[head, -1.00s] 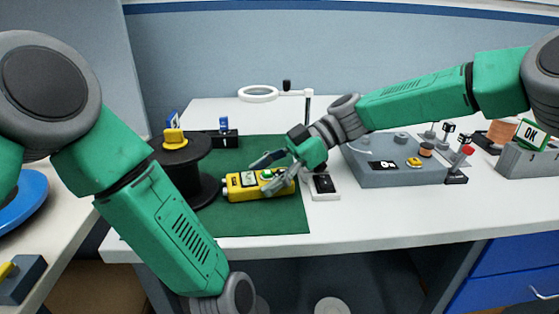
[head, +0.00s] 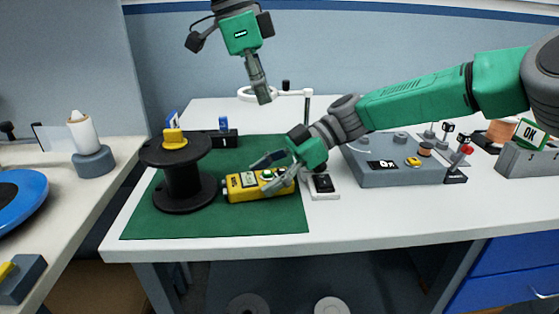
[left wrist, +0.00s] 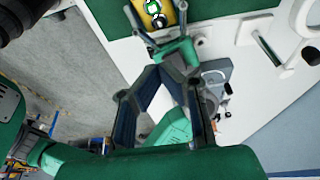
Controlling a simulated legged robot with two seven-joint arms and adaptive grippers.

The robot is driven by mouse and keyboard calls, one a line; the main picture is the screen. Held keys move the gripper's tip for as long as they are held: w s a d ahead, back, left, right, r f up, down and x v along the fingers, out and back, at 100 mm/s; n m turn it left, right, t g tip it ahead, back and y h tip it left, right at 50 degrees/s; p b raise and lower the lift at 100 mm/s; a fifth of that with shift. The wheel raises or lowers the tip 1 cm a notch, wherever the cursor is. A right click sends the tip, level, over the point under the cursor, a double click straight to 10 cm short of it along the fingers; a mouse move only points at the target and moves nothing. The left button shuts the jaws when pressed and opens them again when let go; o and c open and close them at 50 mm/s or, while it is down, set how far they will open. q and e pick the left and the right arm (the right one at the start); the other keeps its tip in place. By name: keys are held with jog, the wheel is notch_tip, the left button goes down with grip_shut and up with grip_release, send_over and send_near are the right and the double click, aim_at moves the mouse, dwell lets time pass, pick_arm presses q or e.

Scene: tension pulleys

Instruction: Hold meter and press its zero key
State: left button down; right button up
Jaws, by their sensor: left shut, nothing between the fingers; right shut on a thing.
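The yellow meter (head: 236,190) lies on the green mat (head: 150,222), with a small display and a green button (head: 267,174) on its top face. Whether that button is the zero key I cannot read. My right gripper (head: 270,177) is shut on the meter's right part, a finger along each long side. My left gripper (head: 263,98) is shut and empty, pointing down in the air, higher in the picture than the meter and apart from it. Part of the meter's face shows at the top of the left wrist view (left wrist: 171,12).
A black spool (head: 183,180) stands left of the meter, a yellow piece on top. A ring magnifier on a stand (head: 308,107) is behind. A small black-and-white device (head: 323,184) lies right of the meter, and a grey panel (head: 395,172) farther right. The mat's front is clear.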

aim_at(279, 172)
pick_arm(q)
jog(key=shift+f, duration=0.1)
pick_arm(e)
jog(key=shift+f, duration=0.1)
pick_arm(q)
jog(key=x, duration=1.2)
jog(key=shift+a+f, duration=0.2)
jog(key=shift+f, duration=0.8)
pick_arm(e)
jog(key=shift+w, duration=0.1)
pick_arm(q)
jog(key=shift+f, duration=0.6)
pick_arm(e)
jog(key=shift+c, duration=0.2)
pick_arm(q)
jog(key=shift+s+a+f, duration=0.1)
jog(key=shift+f, duration=0.35)
jog(key=v, duration=0.8)
jog(key=shift+r, duration=0.35)
